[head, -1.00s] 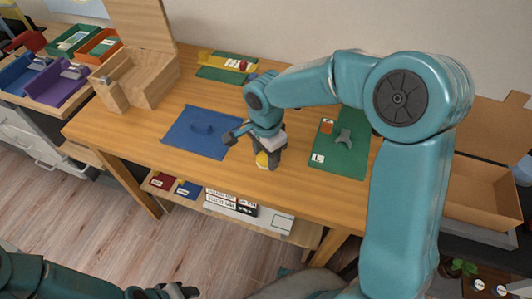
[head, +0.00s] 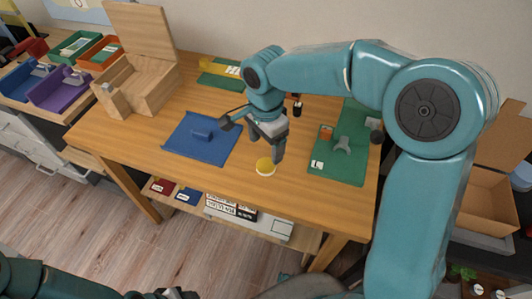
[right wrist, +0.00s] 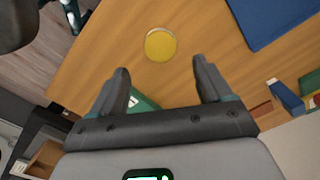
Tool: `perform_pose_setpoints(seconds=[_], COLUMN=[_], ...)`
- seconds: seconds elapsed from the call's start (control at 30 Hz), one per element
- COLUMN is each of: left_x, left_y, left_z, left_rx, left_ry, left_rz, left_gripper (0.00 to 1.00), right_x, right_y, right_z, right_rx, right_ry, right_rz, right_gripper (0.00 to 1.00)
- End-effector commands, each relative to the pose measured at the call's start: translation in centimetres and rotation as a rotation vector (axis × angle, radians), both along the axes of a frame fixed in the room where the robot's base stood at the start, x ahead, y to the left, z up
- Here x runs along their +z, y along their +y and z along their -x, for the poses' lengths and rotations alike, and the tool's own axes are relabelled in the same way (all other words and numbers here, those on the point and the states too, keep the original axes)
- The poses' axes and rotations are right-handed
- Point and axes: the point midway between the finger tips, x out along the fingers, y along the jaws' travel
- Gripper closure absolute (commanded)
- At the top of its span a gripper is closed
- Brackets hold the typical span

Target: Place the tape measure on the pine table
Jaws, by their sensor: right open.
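The tape measure, a small round yellow disc (head: 265,166), lies on the bare wood of the pine table (head: 230,188) near its front edge. It also shows in the right wrist view (right wrist: 160,44), beyond and between the finger ends. My right gripper (head: 266,148) is open and empty, just above and behind the yellow disc and apart from it. In the right wrist view its fingers (right wrist: 160,80) stand wide apart with nothing between them. My left gripper (head: 172,294) is at the bottom edge, partly cut off, away from the table.
A blue mat (head: 185,145) lies left of the disc, and a green mat (head: 325,172) with a grey forked piece (head: 342,145) lies right. An open wooden box (head: 140,90) stands at the back left. A cardboard box (head: 480,205) is at the right.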

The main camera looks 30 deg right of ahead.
Motion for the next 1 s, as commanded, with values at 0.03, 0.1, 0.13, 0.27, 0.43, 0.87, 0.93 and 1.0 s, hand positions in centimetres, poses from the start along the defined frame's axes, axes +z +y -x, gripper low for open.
perform_pose_setpoints(seconds=[0.03,0.1,0.13,0.27,0.43,0.87,0.93,1.0], left_x=[0.4,0.5,0.6,0.8,0.8,0.8,0.8,0.8], left_y=[0.0,0.0,0.0,0.0,0.0,0.0,0.0,0.0], left_z=[0.0,0.0,0.0,0.0,0.0,0.0,0.0,0.0], left_rx=[0.0,0.0,0.0,0.0,0.0,0.0,0.0,0.0], left_ry=[0.0,0.0,0.0,0.0,0.0,0.0,0.0,0.0], left_rz=[0.0,0.0,0.0,0.0,0.0,0.0,0.0,0.0], left_gripper=[0.49,0.49,0.49,0.49,0.49,0.49,0.49,0.49], right_x=[1.3,2.6,3.0,4.3,4.7,4.7,4.7,4.7], right_y=[0.0,0.0,0.0,0.0,0.0,0.0,0.0,0.0], right_z=[-0.1,0.0,-0.1,0.0,0.0,0.0,0.0,0.1], right_rx=[-0.001,-0.001,-0.001,0.0,0.0,0.0,0.0,0.0], right_ry=[-0.004,-0.003,-0.003,-0.001,0.001,0.001,0.001,0.001], right_rz=[-0.001,-0.001,-0.001,0.0,0.0,0.0,0.0,0.0], right_gripper=[0.21,0.21,0.21,0.21,0.21,0.21,0.21,0.21])
